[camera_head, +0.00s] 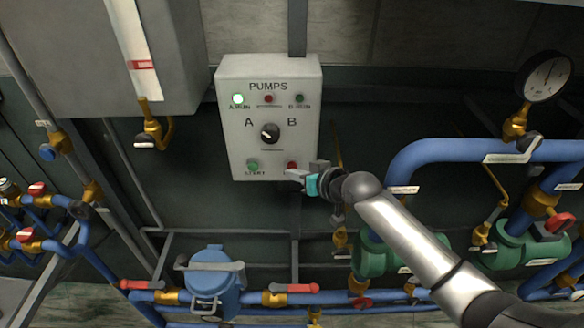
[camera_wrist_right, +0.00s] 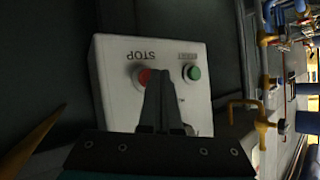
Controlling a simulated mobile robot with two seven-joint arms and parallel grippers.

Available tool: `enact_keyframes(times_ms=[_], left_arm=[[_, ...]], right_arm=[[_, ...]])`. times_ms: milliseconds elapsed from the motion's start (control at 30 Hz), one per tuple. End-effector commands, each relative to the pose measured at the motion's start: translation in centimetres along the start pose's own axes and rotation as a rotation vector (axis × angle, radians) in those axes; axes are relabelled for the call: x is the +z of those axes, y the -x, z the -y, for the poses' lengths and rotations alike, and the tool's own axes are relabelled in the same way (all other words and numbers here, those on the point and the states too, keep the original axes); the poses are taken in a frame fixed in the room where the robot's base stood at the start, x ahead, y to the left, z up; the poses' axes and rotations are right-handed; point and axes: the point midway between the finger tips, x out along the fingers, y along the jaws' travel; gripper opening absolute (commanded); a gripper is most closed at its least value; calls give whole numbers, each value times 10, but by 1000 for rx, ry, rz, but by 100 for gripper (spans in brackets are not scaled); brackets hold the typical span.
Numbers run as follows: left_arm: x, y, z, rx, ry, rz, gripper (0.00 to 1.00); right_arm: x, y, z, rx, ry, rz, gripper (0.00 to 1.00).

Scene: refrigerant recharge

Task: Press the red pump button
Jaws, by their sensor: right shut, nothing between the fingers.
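The red button (camera_head: 292,166) is at the lower right of the white PUMPS box (camera_head: 236,128), partly behind my right gripper (camera_head: 298,177). In the right wrist view the red button (camera_wrist_right: 145,76) shows beside the word STOP, partly hidden by the fingers. My right gripper (camera_wrist_right: 158,80) is shut and empty, its tips right at the red button; I cannot tell whether they touch it. A selector knob (camera_head: 270,133) sits between A and B. The A lamp (camera_head: 238,98) is lit. My left gripper is not in view.
Below the box are blue pipes with red-handled valves (camera_head: 290,287) and a blue strainer body (camera_head: 208,280). A grey cabinet (camera_head: 180,50) is at the upper left.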

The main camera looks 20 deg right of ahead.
Motion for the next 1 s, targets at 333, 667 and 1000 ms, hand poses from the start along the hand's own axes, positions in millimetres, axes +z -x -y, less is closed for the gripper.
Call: enact_keyframes(times_ms=[333, 667, 1000], left_arm=[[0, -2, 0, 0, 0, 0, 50], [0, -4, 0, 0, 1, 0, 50], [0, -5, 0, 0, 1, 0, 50]], right_arm=[[-2, -3, -2, 0, 0, 0, 0], [-4, -6, -4, 0, 0, 0, 0], [-5, -7, -5, 1, 1, -1, 0]])
